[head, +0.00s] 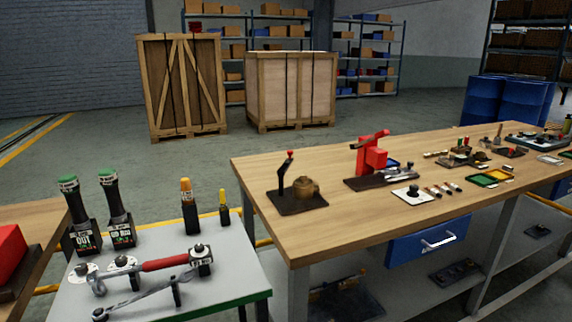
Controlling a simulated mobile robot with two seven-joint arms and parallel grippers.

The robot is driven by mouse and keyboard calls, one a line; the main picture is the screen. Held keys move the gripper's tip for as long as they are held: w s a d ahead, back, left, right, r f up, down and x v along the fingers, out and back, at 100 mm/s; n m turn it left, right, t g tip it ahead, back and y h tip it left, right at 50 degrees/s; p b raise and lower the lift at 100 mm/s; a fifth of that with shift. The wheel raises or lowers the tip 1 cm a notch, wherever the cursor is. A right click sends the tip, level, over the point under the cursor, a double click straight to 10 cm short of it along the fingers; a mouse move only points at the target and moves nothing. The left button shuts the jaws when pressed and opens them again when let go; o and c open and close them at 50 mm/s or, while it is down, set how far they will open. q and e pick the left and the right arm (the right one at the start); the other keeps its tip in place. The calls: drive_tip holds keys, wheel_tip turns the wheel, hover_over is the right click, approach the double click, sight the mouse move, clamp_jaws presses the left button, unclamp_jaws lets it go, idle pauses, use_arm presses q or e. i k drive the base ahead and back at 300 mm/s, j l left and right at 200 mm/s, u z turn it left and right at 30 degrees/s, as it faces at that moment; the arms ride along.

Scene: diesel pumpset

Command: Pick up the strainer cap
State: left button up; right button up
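I cannot tell for sure which thing is the strainer cap. A round brass-coloured part (306,187) sits on a dark plate (299,204) at the near left of the long wooden workbench (345,225), beside an upright black lever with a red knob (290,156). A white square plate with a black knob (413,194) lies further right on the same bench, with several small parts beside it. Neither of my grippers shows in the head view.
A grey table (230,272) at the lower left holds two green-topped dark bottles (117,205), two yellow-topped ones (189,210) and a red-handled tool (165,263). A red device (372,155) stands on the bench. Wooden crates (290,88) stand behind on open floor.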

sight(303, 181)
drive_tip(key=l+u, duration=0.1)
drive_tip(key=u, duration=0.25)
drive_tip(key=l+u, duration=0.1)
drive_tip(key=u, duration=0.25)
drive_tip(key=l+u, duration=0.15)
drive_tip(key=u, duration=0.2)
drive_tip(key=l+u, duration=0.5)
drive_tip(key=l, duration=0.25)
drive_tip(key=k+l, duration=0.1)
drive_tip(key=l, duration=0.25)
drive_tip(key=k+l+u, duration=0.15)
drive_tip(key=l, duration=0.25)
drive_tip(key=i, duration=0.05)
